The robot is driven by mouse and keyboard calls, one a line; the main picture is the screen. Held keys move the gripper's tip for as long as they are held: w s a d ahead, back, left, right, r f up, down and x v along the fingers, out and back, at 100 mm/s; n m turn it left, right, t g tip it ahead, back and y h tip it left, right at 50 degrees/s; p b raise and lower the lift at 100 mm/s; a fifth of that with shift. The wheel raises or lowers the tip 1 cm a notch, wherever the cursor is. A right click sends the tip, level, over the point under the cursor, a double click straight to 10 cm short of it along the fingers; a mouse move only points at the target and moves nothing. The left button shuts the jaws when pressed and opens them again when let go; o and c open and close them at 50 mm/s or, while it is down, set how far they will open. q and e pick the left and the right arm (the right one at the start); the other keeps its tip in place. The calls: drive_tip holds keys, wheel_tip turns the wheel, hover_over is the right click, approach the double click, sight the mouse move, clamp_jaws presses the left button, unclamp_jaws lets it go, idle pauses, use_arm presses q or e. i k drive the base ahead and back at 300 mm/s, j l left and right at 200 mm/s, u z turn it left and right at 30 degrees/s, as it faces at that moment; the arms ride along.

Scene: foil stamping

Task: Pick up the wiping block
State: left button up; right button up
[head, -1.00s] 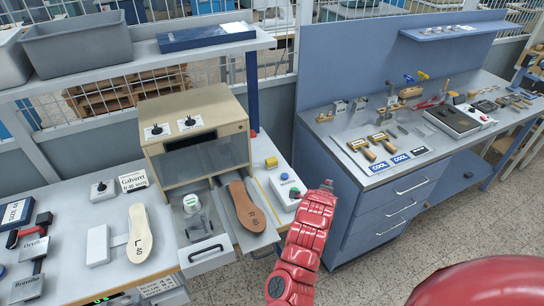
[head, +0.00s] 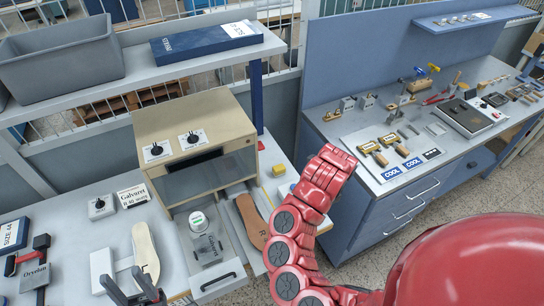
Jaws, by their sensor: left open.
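A plain white block (head: 101,266), which I take to be the wiping block, lies on the left worktable, left of the pale L insole (head: 145,246). My left gripper (head: 122,278) comes in at the bottom edge. Its two dark fingers are apart with nothing between them. The fingertips show near the block's right side and the insole's lower end; I cannot tell whether they touch anything. My red right arm (head: 310,205) reaches up at the centre right, and its gripper does not show.
A beige stamping machine (head: 196,125) stands behind, with a brown insole (head: 252,222) at its right and a handled drawer (head: 219,283) in front. A small yellow block (head: 279,170) sits right of it. A grey bin (head: 62,55) stands on the shelf above. The blue bench (head: 375,215) is at right.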

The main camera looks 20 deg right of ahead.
sight(279, 170)
drive_tip(key=i, duration=0.95)
